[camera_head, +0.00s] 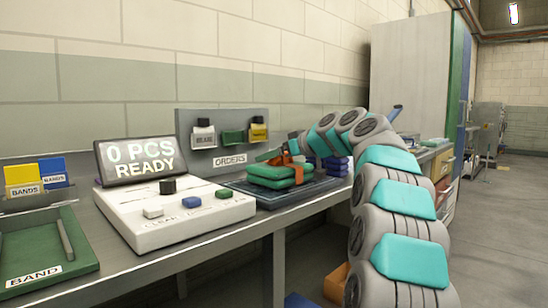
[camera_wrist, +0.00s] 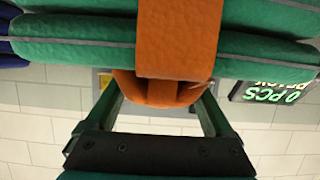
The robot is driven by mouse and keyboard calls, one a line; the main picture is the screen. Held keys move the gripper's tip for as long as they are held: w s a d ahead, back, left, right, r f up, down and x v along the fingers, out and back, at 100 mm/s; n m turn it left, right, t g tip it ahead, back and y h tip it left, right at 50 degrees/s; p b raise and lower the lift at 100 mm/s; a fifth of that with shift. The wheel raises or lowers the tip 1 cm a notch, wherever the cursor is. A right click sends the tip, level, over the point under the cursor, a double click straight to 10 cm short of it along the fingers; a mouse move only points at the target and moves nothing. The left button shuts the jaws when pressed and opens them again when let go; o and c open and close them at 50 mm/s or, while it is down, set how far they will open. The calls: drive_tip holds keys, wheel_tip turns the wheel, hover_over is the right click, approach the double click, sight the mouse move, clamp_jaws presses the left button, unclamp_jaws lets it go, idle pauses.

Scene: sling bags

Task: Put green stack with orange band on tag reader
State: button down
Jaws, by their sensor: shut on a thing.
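The green stack (camera_head: 272,178) has an orange band (camera_head: 290,160) around it. It is at the dark flat pad (camera_head: 272,198), which seems to be the tag reader, beside the white console. I cannot tell whether the stack rests on the pad or hangs just above it. My gripper (camera_head: 291,149) is shut on the orange band at the stack's top. In the wrist view, the green stack (camera_wrist: 75,38) fills the upper part, and the orange band (camera_wrist: 178,40) runs down to a loop between my fingers (camera_wrist: 160,95).
The white console (camera_head: 175,215) has a screen (camera_head: 140,160) reading "0 PCS READY". Dark blue bags (camera_head: 337,165) lie just behind the stack, to the right. An orders rack (camera_head: 222,140) stands at the wall. A green band tray (camera_head: 45,250) is at the left.

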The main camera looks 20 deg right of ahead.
drive_tip(key=shift+f, duration=0.15)
unclamp_jaws()
drive_tip(key=shift+r, duration=0.3)
drive_tip(key=b+v, duration=0.1)
drive_tip(key=v, duration=1.1)
drive_tip(key=shift+f, duration=0.15)
